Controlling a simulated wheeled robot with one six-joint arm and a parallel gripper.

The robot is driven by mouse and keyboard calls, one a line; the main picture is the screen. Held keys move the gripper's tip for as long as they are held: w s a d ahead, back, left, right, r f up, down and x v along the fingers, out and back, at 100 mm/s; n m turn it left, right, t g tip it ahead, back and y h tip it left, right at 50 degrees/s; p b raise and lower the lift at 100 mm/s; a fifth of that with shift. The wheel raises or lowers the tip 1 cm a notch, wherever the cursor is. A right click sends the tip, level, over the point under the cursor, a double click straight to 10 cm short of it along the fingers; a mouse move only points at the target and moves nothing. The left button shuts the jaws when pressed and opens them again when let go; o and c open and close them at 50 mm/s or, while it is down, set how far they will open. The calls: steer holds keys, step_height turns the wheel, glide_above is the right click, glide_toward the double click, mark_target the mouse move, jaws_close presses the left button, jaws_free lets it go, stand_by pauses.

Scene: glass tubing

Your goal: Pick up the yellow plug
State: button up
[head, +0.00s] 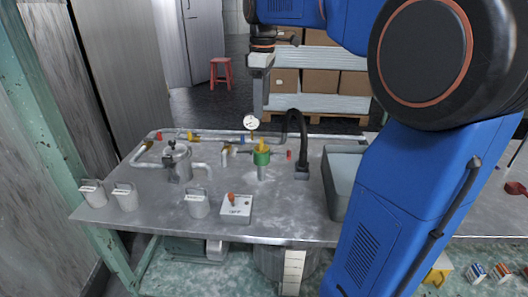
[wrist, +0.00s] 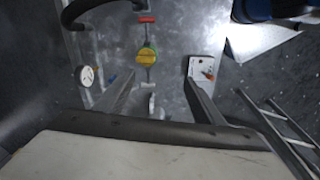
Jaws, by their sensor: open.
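The yellow plug (head: 262,146) stands on top of a green collar (head: 262,158) on a short grey pipe, near the middle of the metal table. In the wrist view the yellow plug (wrist: 147,56) shows from above, with green at its upper edge. My gripper (head: 257,114) hangs above the table, higher than the plug and apart from it. In the wrist view the two fingers of my gripper (wrist: 160,78) are spread and nothing is between them at the tips. The plug lies a little beyond the tips.
A black bent hose (head: 302,135) rises right of the plug. A white gauge (head: 251,122) and pipes run along the back edge. A switch box (head: 237,209) sits in front, a grey basin (head: 340,180) at right, several grey canisters (head: 125,198) at left.

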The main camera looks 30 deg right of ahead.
steer(key=w+d+n, duration=0.1)
steer(key=w+d, duration=0.1)
steer(key=w, duration=0.2)
glide_above(261, 140)
steer(key=shift+g, duration=0.3)
steer(key=f, duration=1)
steer(key=shift+s+d+f, duration=0.15)
steer(key=shift+s+f, duration=0.15)
steer(key=shift+w+f, duration=0.15)
steer(key=shift+f, duration=1.35)
steer(key=shift+w+f, duration=0.15)
steer(key=shift+f, duration=1.3)
steer(key=c, duration=1.1)
